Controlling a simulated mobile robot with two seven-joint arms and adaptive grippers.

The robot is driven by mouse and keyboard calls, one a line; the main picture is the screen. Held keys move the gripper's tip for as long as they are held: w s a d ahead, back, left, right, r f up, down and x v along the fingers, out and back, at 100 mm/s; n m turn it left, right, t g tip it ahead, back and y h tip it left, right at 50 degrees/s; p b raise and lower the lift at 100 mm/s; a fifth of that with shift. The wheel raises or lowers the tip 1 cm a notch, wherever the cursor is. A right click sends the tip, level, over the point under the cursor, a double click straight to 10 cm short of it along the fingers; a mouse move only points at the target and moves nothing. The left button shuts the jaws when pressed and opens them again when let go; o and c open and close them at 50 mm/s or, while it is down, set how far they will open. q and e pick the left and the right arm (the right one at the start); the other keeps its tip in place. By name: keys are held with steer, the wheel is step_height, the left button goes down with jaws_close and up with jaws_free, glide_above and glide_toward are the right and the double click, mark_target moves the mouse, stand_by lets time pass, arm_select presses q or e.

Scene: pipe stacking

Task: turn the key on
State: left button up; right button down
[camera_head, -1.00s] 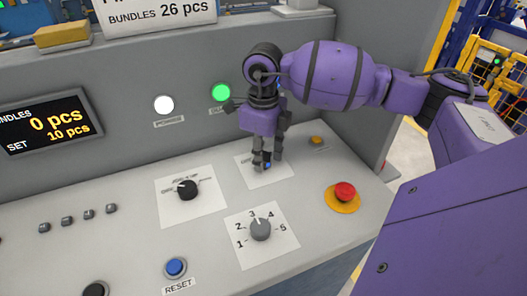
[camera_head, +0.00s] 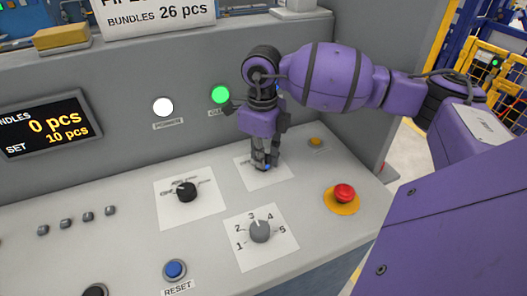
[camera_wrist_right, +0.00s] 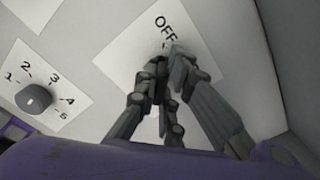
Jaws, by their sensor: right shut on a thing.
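The key switch plate (camera_head: 246,175) is a white label on the sloped panel, and it also shows in the right wrist view (camera_wrist_right: 122,52) with the word OFF readable at its top. My right gripper (camera_head: 263,165) points down over this plate; in the right wrist view its fingertips (camera_wrist_right: 163,62) are close together just below OFF. It is shut on the key, which the fingers hide almost wholly. A small blue spot shows at the fingertips in the head view. Which way the key points cannot be seen. My left gripper is not in view.
A black selector knob (camera_head: 187,191) is left of the key plate and a grey numbered dial (camera_head: 260,231) is in front. A red emergency button (camera_head: 344,193) is to the right, a blue reset button (camera_head: 174,269) at the front. The green lamp (camera_head: 221,95) and white lamp (camera_head: 163,107) look lit.

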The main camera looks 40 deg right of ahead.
steer(key=m+p, duration=0.1)
steer(key=m, duration=0.2)
steer(key=shift+r, duration=0.1)
steer(key=shift+m, duration=0.4)
steer(key=m+p, duration=0.1)
steer(key=m, duration=0.1)
steer(key=shift+m, duration=0.3)
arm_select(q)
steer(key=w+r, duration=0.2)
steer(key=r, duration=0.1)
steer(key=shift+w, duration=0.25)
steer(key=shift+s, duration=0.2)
